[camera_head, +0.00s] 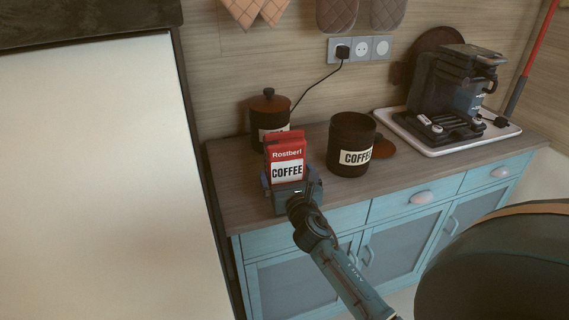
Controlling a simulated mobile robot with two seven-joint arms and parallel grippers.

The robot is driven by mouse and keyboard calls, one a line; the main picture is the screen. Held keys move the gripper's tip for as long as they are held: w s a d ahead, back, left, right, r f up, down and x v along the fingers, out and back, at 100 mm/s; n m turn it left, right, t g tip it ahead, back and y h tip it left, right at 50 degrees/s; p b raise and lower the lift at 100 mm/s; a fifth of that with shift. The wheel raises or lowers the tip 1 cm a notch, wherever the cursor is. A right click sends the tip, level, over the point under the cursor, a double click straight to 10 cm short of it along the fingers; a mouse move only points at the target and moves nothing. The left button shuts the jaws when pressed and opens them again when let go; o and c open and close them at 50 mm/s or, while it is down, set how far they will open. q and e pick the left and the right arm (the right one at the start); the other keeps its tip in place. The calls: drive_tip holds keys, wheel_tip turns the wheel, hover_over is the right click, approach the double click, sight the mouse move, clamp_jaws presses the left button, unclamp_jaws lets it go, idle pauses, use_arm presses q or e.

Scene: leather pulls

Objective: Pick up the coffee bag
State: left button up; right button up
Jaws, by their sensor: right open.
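The coffee bag (286,162) is red with a white "COFFEE" label and stands upright near the left front of the wooden counter. My right gripper (291,184) is at the bag's lower part. Its arm comes up from the bottom of the view. Its jaws are open, with a finger showing on each side of the bag's base. The gripper body hides the bottom of the bag, and I cannot tell whether the fingers touch it. My left gripper is not in view.
A dark coffee canister (350,145) stands open to the right, its lid (383,147) beside it. A lidded canister (269,108) stands behind the bag. A coffee machine (452,92) sits on a white tray (486,134). A tall pale cabinet (105,180) borders the counter (236,185) on the left.

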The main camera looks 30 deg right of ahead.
drive_tip(key=x, duration=0.5)
drive_tip(key=shift+a+r, duration=0.15)
drive_tip(key=shift+r, duration=0.25)
drive_tip(key=shift+c, duration=0.6)
drive_tip(key=c, duration=0.6)
drive_tip(key=shift+r, duration=0.1)
drive_tip(key=shift+c, duration=0.2)
